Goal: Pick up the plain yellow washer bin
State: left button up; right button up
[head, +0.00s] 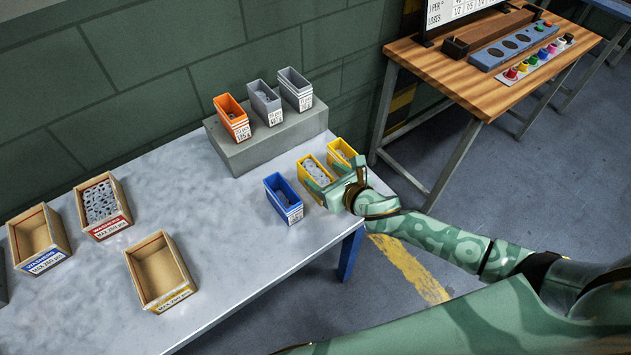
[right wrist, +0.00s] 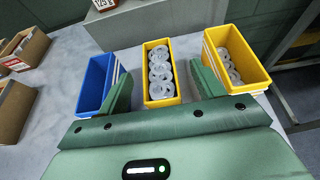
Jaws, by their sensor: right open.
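A yellow bin (head: 315,169) holding grey ring washers stands near the table's right end. In the right wrist view this yellow bin (right wrist: 161,72) is in the middle, with no stripes showing. A second yellow bin (head: 341,151), also with washers, stands to its right; in the right wrist view this bin (right wrist: 236,58) shows white stripes on its side. My right gripper (head: 338,181) is open at the near end of the middle bin. In the right wrist view its fingers (right wrist: 160,88) are apart, one on either side of that bin. My left gripper is out of view.
A blue bin (head: 283,198) stands close left of the middle yellow bin. Orange (head: 232,118) and grey bins (head: 265,102) stand on a grey block (head: 226,150) behind. Cardboard boxes (head: 160,270) are at the left. The table middle is clear.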

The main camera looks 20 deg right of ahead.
aim_at(304, 162)
jog(key=b+x, duration=0.1)
jog(key=x, duration=0.3)
jog(key=shift+w+a+f, duration=0.25)
jog(key=shift+f, duration=0.05)
jog(key=shift+r, duration=0.1)
grip_shut()
jog(key=shift+r, duration=0.15)
